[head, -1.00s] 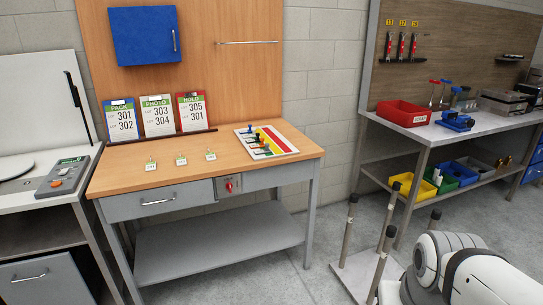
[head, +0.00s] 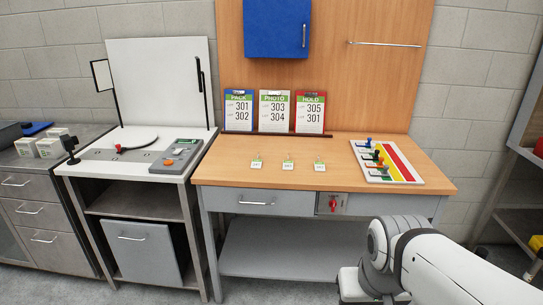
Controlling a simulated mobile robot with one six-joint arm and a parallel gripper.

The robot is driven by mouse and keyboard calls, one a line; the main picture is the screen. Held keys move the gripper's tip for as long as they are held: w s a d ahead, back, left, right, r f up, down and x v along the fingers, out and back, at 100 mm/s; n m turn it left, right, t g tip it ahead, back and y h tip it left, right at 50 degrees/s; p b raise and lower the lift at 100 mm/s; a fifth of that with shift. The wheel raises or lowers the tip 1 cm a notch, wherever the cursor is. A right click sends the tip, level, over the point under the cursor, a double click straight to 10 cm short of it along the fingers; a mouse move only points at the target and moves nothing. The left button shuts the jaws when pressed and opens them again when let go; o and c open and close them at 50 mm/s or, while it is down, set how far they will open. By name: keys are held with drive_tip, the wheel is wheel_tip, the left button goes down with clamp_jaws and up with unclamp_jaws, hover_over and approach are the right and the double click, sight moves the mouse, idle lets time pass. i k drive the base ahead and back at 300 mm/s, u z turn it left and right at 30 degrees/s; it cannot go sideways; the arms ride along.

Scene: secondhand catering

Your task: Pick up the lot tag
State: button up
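Three small lot tags lie in a row on the front part of the wooden tabletop in the head view. They are the left lot tag (head: 257,163), the middle lot tag (head: 288,164) and the right lot tag (head: 319,165). Each is pale with a green part and a small top piece; their numbers are too small to read. My arm shows at the lower right, in front of the bench, but my gripper is not in view.
The wooden bench (head: 220,172) carries three clipboards, blue (head: 238,111), white (head: 277,112) and red (head: 310,113), on a ledge. A striped board with colored pegs (head: 401,163) lies at right. A blue cabinet (head: 277,22) hangs above. A control box (head: 176,156) stands left.

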sight(319, 166)
drive_tip(key=u, duration=0.3)
drive_tip(key=i, duration=1.4)
drive_tip(key=z, duration=0.65)
drive_tip(key=i, duration=0.75)
drive_tip(key=z, duration=0.65)
drive_tip(key=k, duration=0.9)
drive_tip(key=z, duration=0.2)
drive_tip(key=i, duration=0.9)
drive_tip(key=u, duration=0.05)
